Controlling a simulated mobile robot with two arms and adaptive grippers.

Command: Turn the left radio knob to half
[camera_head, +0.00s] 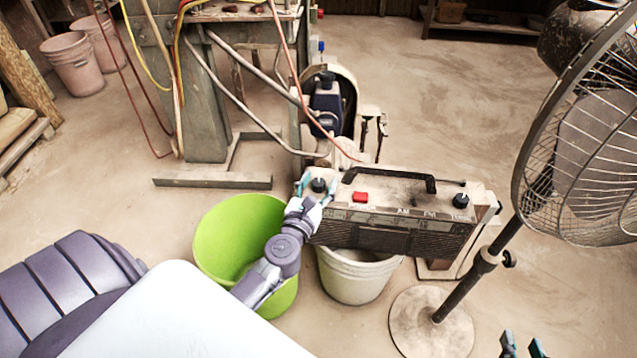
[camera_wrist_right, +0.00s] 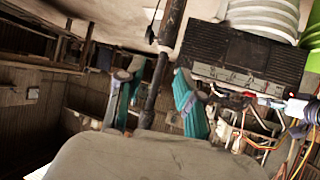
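The beige radio (camera_head: 390,218) has a black handle and a dark grille, and also shows upside down in the right wrist view (camera_wrist_right: 232,52). Its dark left knob (camera_head: 319,185) is at the left end of the top. A similar right knob (camera_head: 460,200) is at the other end. My left gripper (camera_head: 317,184) has its teal fingers on either side of the left knob, with small gaps seeming to show; firm contact cannot be made out. My right gripper (camera_head: 522,346) is low at the bottom right, apart from the radio. Its fingers are spread and empty in the wrist view (camera_wrist_right: 157,92).
A red button (camera_head: 361,197) is beside the left knob. A green bucket (camera_head: 222,232) and a white bucket (camera_head: 352,284) stand below the radio. A standing fan (camera_head: 432,322) is to the right. A machine with hoses (camera_head: 200,95) stands behind.

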